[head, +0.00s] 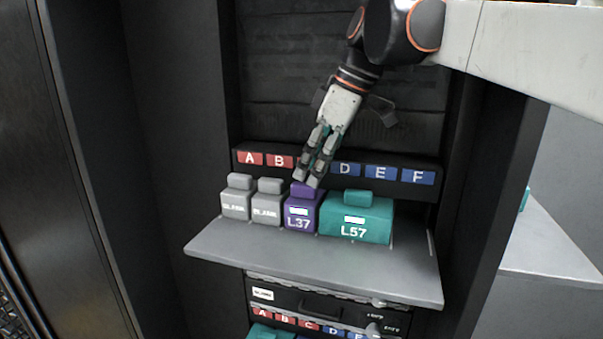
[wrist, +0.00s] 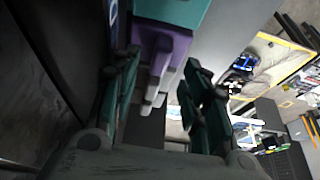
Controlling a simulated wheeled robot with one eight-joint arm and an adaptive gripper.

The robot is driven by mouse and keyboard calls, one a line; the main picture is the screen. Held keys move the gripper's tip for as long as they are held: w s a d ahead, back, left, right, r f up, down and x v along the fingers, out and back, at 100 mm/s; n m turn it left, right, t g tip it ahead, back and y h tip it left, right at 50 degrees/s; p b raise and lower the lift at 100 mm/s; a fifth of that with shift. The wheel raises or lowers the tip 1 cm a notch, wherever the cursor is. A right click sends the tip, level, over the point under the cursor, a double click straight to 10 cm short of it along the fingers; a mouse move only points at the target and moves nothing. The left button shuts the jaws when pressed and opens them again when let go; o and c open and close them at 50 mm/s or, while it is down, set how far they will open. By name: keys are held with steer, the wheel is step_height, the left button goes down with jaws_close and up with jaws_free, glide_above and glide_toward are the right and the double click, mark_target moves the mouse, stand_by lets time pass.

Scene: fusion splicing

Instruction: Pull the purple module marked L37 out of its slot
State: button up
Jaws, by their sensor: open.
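The purple module marked L37 (head: 299,215) stands upright in the row on the grey shelf, with a small purple grip block on top. It sits between a grey blank module and the wide teal module marked L57 (head: 355,223). My gripper (head: 308,182) is open and points down, its fingertips at the purple grip block and partly covering it in the head view. In the wrist view the purple module (wrist: 166,42) shows ahead, between the lines of my two spread fingers (wrist: 160,78). I cannot tell whether the fingertips touch it.
Two grey blank modules (head: 267,208) stand to the left. A label strip with red and blue letter tags (head: 380,173) runs behind the row. The grey shelf (head: 310,262) is clear in front. A dark cabinet wall (head: 170,130) rises at left; a lower drawer unit (head: 290,300) sits below.

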mark_target(305, 184)
steer(key=shift+x, duration=1.5)
jaws_close()
